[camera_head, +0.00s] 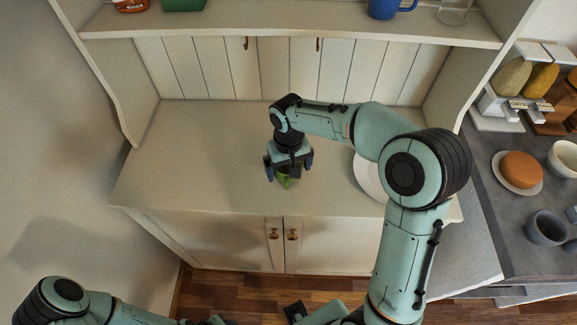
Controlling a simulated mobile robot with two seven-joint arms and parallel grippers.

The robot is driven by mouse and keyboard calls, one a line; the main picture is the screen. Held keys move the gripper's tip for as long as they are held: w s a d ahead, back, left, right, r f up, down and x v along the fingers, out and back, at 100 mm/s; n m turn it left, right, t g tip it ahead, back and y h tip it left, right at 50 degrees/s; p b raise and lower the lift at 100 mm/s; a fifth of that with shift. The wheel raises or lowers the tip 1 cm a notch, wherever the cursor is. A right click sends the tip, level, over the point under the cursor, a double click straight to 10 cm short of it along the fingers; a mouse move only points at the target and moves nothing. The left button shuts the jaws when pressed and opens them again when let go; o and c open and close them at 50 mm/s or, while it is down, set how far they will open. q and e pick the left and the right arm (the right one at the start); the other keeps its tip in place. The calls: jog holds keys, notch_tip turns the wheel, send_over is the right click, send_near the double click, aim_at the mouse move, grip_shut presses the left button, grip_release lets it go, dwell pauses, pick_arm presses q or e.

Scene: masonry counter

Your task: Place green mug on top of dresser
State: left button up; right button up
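The green mug (284,182) shows as a small green patch just below my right gripper (289,168), over the dresser top (200,150). The gripper hides most of the mug, and I cannot tell whether the mug touches the surface. My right gripper points down with its fingers apart on either side of the mug. Whether they press on it is not clear.
A white plate (366,178) lies on the dresser top, partly behind my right arm. A shelf (290,22) above holds a blue mug (383,9) and a glass (453,12). A grey counter with dishes (519,170) stands at right. The dresser top's left side is clear.

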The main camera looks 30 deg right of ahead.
pick_arm(q)
jog(key=shift+w+r+p, duration=0.75)
jog(key=shift+w+r, duration=0.05)
jog(key=shift+r, duration=0.3)
pick_arm(e)
notch_tip(320, 180, up, 12)
jog(key=shift+r, duration=0.15)
pick_arm(q)
jog(key=shift+s, duration=0.1)
